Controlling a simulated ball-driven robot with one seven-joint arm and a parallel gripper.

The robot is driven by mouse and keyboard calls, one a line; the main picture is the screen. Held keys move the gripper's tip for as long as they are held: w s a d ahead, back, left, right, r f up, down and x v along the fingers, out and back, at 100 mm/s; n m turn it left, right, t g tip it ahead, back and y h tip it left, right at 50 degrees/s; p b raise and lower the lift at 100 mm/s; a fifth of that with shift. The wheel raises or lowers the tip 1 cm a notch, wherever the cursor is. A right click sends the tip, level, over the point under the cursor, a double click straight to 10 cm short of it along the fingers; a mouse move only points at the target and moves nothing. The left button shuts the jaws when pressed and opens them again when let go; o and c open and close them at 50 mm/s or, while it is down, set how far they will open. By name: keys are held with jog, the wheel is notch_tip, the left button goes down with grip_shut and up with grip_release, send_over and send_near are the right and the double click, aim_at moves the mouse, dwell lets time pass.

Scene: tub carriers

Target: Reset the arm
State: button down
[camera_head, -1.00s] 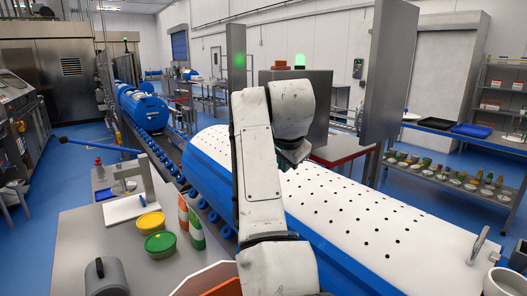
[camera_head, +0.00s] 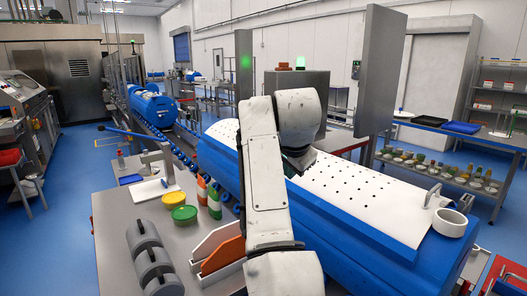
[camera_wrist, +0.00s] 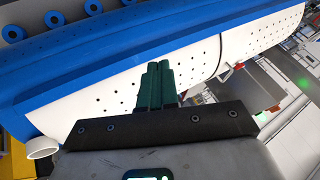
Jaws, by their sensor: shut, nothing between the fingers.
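My arm (camera_head: 263,170) is raised and folded in front of the body camera, over the blue tub carrier with a white perforated top (camera_head: 370,185). My gripper (camera_head: 298,160) is mostly hidden behind the wrist in the head view. In the wrist view my gripper (camera_wrist: 156,75) shows two dark green fingers side by side, touching and empty. The perforated white top (camera_wrist: 110,95) and blue edge lie behind them. I cannot tell how far the fingers are from it.
A grey bench (camera_head: 120,235) at front left holds a yellow lid (camera_head: 173,200), a green lid (camera_head: 185,214), grey rolls (camera_head: 150,262) and bottles. A white ring (camera_head: 449,222) sits at the carrier's right end. A shelf (camera_head: 450,180) stands at right. Blue floor (camera_head: 75,180) is open at left.

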jog(key=s+d+f+n+g, duration=0.1)
jog(key=s+d+f, duration=0.55)
jog(key=f, duration=0.45)
jog(key=s+d+f+n+g+h, duration=0.1)
jog(key=s+d+f+n, duration=0.1)
jog(key=s+d+f, duration=0.65)
jog(key=s+d+f+n+g, duration=0.1)
jog(key=s+d+f, duration=0.35)
jog(key=f, duration=0.75)
jog(key=s+f+n+g, duration=0.1)
jog(key=s+f, duration=0.3)
jog(key=s, duration=1.2)
jog(key=s+f+n+g+y, duration=0.1)
jog(key=s+f, duration=0.4)
jog(key=s, duration=1.2)
jog(key=d+n+g, duration=0.1)
jog(key=n, duration=0.1)
jog(key=shift+s+n, duration=0.2)
jog(key=shift+n, duration=0.2)
jog(key=c, duration=1.8)
grip_release()
jog(key=shift+f, duration=0.1)
